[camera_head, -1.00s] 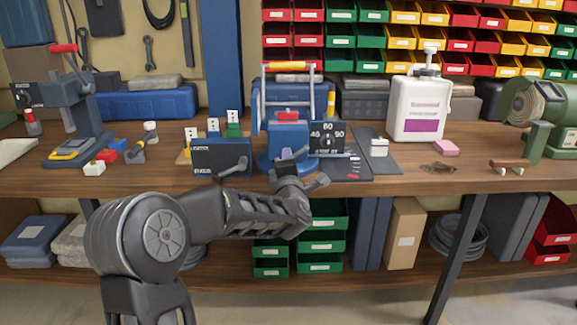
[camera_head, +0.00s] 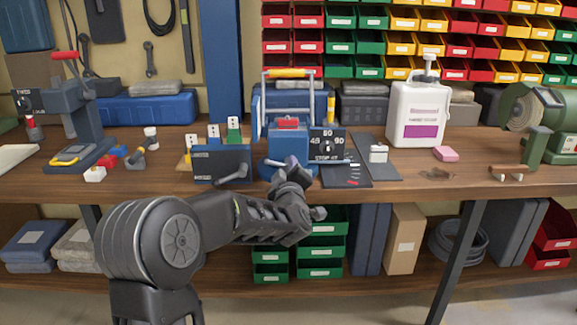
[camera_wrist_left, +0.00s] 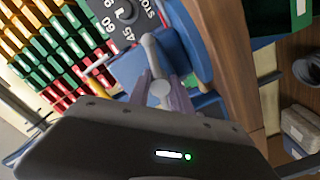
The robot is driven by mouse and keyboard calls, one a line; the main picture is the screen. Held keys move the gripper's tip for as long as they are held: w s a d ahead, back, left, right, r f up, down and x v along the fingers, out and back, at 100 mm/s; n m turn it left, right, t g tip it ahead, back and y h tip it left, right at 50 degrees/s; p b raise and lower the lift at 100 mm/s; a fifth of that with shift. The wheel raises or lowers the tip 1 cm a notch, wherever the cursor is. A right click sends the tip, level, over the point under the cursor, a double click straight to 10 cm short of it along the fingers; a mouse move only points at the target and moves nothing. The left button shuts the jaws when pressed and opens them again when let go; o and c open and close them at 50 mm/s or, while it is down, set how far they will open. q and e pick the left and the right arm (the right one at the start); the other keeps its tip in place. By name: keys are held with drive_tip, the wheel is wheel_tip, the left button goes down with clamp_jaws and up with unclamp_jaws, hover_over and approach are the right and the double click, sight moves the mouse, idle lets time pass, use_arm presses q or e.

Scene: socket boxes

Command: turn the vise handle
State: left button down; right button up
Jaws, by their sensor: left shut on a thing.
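The blue vise (camera_head: 289,144) stands near the table's front edge in the middle of the head view. Its front is partly hidden behind my left gripper (camera_head: 290,177). In the left wrist view, the grey vise handle (camera_wrist_left: 152,62) is a bar with rounded ends, in front of the blue vise body (camera_wrist_left: 190,40). My left gripper's purple-grey fingers (camera_wrist_left: 165,98) are shut on the handle near its closer end. The black dial (camera_head: 328,145) marked 45, 60, 90 and STOP AT is beside the vise; it also shows in the wrist view (camera_wrist_left: 125,12). My right gripper is not in view.
A black box with a lever (camera_head: 221,164) stands just left of the vise. A dark mat (camera_head: 345,175) lies to its right. The white pump bottle (camera_head: 418,112) and pink block (camera_head: 446,154) are farther right. Green drawers (camera_head: 322,252) are below the tabletop.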

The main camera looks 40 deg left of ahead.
use_arm(q)
drive_tip(key=shift+f+m+p, duration=0.15)
drive_tip(key=shift+m+p, duration=0.1)
drive_tip(key=shift+m, duration=0.5)
drive_tip(key=shift+f+m+p, duration=0.15)
drive_tip(key=shift+m+p, duration=0.05)
drive_tip(key=shift+m, duration=0.55)
drive_tip(key=c, duration=1.6)
unclamp_jaws()
drive_tip(key=o, duration=0.9)
drive_tip(key=shift+r, duration=0.25)
drive_tip(key=shift+s+d, duration=0.1)
drive_tip(key=shift+s, duration=0.05)
drive_tip(key=v, duration=0.7)
drive_tip(key=shift+s+d, duration=0.2)
drive_tip(key=shift+s, duration=0.05)
